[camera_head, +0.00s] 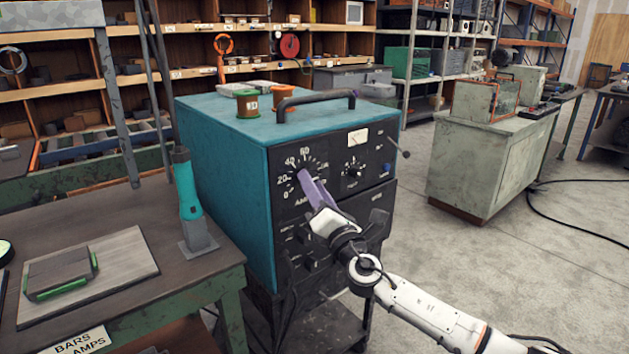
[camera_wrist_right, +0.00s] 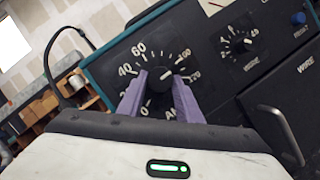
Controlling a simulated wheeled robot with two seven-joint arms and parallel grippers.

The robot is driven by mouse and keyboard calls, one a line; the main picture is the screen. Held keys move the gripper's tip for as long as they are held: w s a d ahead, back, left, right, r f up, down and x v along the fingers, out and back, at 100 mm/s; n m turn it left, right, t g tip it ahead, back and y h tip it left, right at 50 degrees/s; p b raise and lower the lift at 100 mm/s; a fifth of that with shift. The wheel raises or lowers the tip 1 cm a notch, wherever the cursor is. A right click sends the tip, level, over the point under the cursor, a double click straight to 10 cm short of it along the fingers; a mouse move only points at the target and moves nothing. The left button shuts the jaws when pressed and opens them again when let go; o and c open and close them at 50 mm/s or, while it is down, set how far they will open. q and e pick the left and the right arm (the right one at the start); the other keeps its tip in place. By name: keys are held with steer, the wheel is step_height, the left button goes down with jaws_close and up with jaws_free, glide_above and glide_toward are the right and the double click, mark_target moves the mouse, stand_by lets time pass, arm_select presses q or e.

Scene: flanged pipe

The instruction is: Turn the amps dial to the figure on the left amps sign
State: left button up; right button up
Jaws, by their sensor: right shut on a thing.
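The amps dial (camera_wrist_right: 160,80) is a black knob on the dark front panel of a teal welding machine (camera_head: 215,150). White figures such as 20, 40 and 60 ring it. My right gripper (camera_wrist_right: 159,84) has its two purple fingers shut on the knob, one on each side. In the head view the right gripper (camera_head: 307,180) covers the knob. A pale pointer mark shows on the knob in the wrist view, but I cannot read its figure surely. A white sign (camera_head: 80,341) reading "BARS" and "AMPS" is cut off at the bottom left; no figure shows. My left gripper is not in view.
A smaller wire dial (camera_head: 352,172) sits right of the amps dial. A workbench (camera_head: 130,215) at left holds a teal torch-like tool (camera_head: 188,190) and a plate (camera_head: 120,262).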

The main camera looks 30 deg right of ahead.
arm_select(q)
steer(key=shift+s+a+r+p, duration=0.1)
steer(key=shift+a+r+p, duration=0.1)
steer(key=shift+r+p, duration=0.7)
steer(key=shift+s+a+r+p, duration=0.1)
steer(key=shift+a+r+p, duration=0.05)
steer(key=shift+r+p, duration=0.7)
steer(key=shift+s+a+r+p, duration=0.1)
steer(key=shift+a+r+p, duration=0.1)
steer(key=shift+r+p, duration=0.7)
arm_select(e)
steer(key=shift+a+r+m+g+h, duration=0.1)
steer(key=shift+m+g+h, duration=0.25)
steer(key=shift+m, duration=0.95)
steer(key=shift+r+m+g+h, duration=0.15)
steer(key=shift+m+g, duration=0.35)
steer(key=shift+m, duration=0.8)
steer(key=shift+a+r+m+g+h, duration=0.1)
steer(key=shift+m+g+h, duration=0.3)
steer(key=shift+m, duration=0.9)
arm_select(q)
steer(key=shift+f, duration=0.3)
arm_select(e)
steer(key=shift+f, duration=0.1)
steer(key=o, duration=1)
steer(key=shift+o, duration=0.2)
steer(key=shift+s, duration=0.1)
